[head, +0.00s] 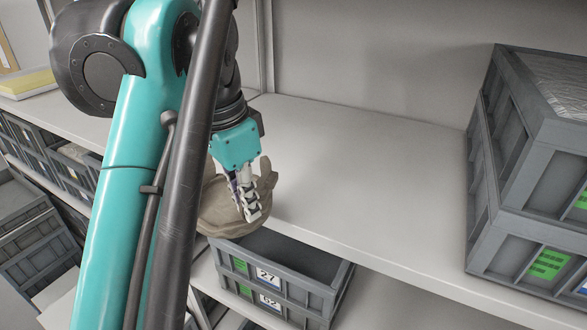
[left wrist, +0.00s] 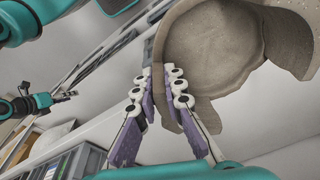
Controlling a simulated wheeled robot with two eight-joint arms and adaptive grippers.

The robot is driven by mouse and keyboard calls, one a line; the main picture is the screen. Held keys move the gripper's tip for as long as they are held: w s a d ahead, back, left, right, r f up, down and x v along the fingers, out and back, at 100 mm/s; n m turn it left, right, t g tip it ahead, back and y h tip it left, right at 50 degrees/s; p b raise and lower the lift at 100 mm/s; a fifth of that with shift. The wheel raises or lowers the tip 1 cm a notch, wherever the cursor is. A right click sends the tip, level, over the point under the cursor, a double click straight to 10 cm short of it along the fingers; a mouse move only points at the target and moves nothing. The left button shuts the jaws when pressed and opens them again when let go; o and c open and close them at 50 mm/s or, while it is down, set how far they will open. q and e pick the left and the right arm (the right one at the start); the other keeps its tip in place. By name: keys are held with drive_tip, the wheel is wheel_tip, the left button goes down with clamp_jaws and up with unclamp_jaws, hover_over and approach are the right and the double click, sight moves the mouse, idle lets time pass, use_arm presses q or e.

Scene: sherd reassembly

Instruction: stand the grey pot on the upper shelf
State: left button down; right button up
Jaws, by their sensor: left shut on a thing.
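The grey pot (head: 212,215), grey-brown with a broken, jagged rim, is at the front edge of the upper shelf (head: 350,185). My left gripper (head: 250,210) is shut on the pot's wall. My arm hides part of the pot, and I cannot tell whether its base touches the shelf. In the left wrist view the pot (left wrist: 215,50) shows its open inside, with the fingers (left wrist: 165,95) gripping its rim. My right gripper (left wrist: 66,95) is small at the left of that view, apart from the pot; its opening is unclear.
Stacked grey crates (head: 530,165) stand on the right of the upper shelf. More crates (head: 270,280) stand below its front edge. A yellow item (head: 28,82) lies at the far left. The shelf's middle is clear.

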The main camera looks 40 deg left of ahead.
sight(258, 189)
use_arm(q)
drive_tip(key=w, duration=0.3)
drive_tip(key=shift+w+a+r, duration=0.1)
drive_tip(key=shift+w+a, duration=0.05)
drive_tip(key=shift+a, duration=0.05)
drive_tip(key=w+f+b, duration=0.1)
drive_tip(key=w, duration=0.3)
drive_tip(key=w+a+f+b, duration=0.1)
drive_tip(key=w, duration=0.3)
drive_tip(key=w+f+b, duration=0.1)
drive_tip(key=w+f, duration=0.1)
drive_tip(key=w, duration=0.2)
drive_tip(key=shift+w+a, duration=0.2)
drive_tip(key=shift+w, duration=0.15)
drive_tip(key=shift+w+r, duration=0.1)
use_arm(e)
wheel_tip(258, 189, down, 3)
use_arm(q)
drive_tip(key=c, duration=1.6)
unclamp_jaws()
